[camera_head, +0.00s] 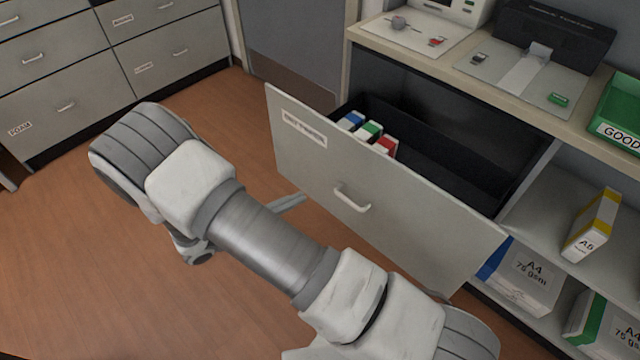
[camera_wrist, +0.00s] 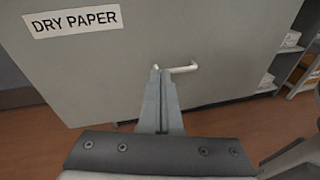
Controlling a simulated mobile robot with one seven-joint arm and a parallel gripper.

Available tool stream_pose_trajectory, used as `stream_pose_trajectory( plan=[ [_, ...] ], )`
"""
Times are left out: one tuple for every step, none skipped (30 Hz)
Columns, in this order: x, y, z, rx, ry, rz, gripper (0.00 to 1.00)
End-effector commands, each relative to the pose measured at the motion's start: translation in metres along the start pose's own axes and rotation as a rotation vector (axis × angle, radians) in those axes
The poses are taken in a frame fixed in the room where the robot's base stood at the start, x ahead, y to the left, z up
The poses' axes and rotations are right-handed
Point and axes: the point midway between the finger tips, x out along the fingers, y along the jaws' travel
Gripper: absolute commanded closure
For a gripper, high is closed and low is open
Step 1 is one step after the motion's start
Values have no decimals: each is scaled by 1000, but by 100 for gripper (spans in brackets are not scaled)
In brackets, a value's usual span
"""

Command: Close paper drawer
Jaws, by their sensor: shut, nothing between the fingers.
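The paper drawer stands pulled out of the cabinet, its grey front (camera_head: 400,205) facing my arm. A white handle (camera_head: 352,200) is on the front, and a label is at its upper left. In the wrist view the label (camera_wrist: 75,20) reads "DRY PAPER", and the handle (camera_wrist: 184,68) is just beyond my fingertips. Blue, green and red items (camera_head: 370,132) lie inside the drawer. My gripper (camera_wrist: 158,72) is shut and empty, pointing at the drawer front close to the handle. I cannot tell whether the tips touch it. My arm hides most of the gripper in the head view.
A worktop (camera_head: 465,60) with devices and a green tray (camera_head: 617,110) runs above the drawer. Shelves on the right hold A4 paper packs (camera_head: 527,275) and a yellow-edged pack (camera_head: 592,225). Grey drawers (camera_head: 70,90) stand at the back left. Wooden floor (camera_head: 120,260) is clear on the left.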

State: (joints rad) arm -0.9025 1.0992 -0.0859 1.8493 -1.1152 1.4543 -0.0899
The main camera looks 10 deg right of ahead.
Motion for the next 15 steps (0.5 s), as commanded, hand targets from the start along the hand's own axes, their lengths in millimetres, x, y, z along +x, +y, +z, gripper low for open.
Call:
stream_pose_trajectory(
  plan=[
    [-4, -1, -20, -38, -30, 47, 100],
    [-6, 0, -27, -54, -45, 71, 100],
    [-8, 1, -36, -74, -63, 102, 100],
    [-10, 1, -41, -87, -76, 121, 100],
    [-11, 1, -46, -98, -86, 139, 100],
    [-13, 2, -52, -110, -97, 158, 100],
    [-14, 1, -55, -117, -104, 169, 100],
    [-15, 2, -57, -123, -109, 179, 100],
    [-15, 2, -59, -128, -115, 189, 100],
    [-15, 2, -60, -131, -118, 193, 100],
    [-14, 2, -61, -133, -120, 196, 100],
    [-12, 3, -61, -134, -121, 197, 100],
    [-10, 3, -61, -134, -121, 196, 100],
    [-7, 4, -60, -133, -121, 196, 100],
    [-2, 5, -60, -132, -121, 195, 100]
  ],
)
